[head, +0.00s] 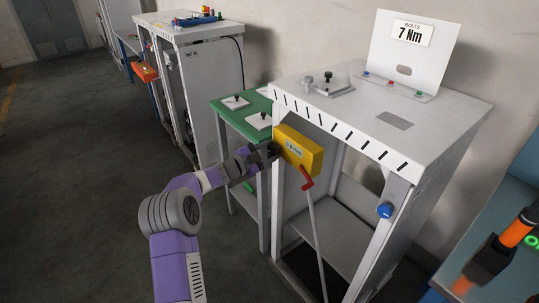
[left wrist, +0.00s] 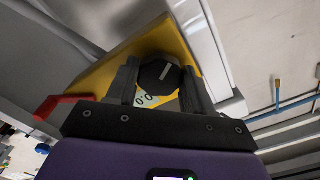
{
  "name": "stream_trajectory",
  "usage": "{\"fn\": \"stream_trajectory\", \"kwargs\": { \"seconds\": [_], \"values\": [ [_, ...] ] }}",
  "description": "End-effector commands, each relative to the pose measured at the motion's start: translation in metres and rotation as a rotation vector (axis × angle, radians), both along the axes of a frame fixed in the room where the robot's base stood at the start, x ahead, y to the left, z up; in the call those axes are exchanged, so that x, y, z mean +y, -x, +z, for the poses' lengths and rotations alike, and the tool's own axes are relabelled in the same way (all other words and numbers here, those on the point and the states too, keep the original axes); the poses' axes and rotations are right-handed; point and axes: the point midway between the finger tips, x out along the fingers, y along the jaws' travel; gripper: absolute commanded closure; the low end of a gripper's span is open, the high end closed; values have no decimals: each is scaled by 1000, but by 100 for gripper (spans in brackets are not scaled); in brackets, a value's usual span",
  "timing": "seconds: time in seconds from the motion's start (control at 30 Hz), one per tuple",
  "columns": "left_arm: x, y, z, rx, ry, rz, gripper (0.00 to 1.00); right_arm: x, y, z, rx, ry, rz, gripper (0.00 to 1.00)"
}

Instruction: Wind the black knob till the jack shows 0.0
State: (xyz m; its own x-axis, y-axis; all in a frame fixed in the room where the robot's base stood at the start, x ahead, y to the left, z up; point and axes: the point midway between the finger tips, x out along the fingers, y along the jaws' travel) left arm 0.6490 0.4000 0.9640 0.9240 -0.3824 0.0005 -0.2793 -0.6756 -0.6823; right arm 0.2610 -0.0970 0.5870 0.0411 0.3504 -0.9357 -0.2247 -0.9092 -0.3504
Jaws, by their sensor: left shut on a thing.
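The yellow jack box (head: 300,150) is fixed under the front edge of the white cabinet's top. It also fills the middle of the left wrist view (left wrist: 110,70). My left gripper (head: 268,152) reaches its left end. In the left wrist view the gripper (left wrist: 160,88) is shut on the black knob (left wrist: 158,75), with one finger on each side. The knob has a pale line across its face. Below it, the display (left wrist: 147,99) shows figures that look like 0.0, partly hidden by the knob and a finger. My right gripper is not in view.
A red lever (head: 307,180) hangs from the jack above a grey rod. The white cabinet top (head: 445,118) carries a 7 Nm sign (head: 411,33). A blue knob (head: 385,210) is on its front post. A green table (head: 225,105) stands behind. Floor at left is clear.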

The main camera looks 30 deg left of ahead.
Motion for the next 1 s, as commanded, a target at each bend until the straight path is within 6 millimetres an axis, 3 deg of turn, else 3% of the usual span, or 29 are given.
{"fn": "stream_trajectory", "kwargs": {
  "seconds": [0.57, 0.6, 0.73, 0.77, 1.0],
  "values": [
    [1, 0, -1, -12, -34, 1, 79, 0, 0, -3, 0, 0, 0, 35],
    [1, 0, -1, -12, -34, 1, 47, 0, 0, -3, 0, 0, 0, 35],
    [1, 0, -1, -11, -33, 1, 27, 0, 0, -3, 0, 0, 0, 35],
    [1, 0, 0, -11, -33, 1, 23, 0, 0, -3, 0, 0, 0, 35],
    [0, 0, 0, -13, -33, 1, 23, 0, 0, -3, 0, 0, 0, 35]
  ]
}}
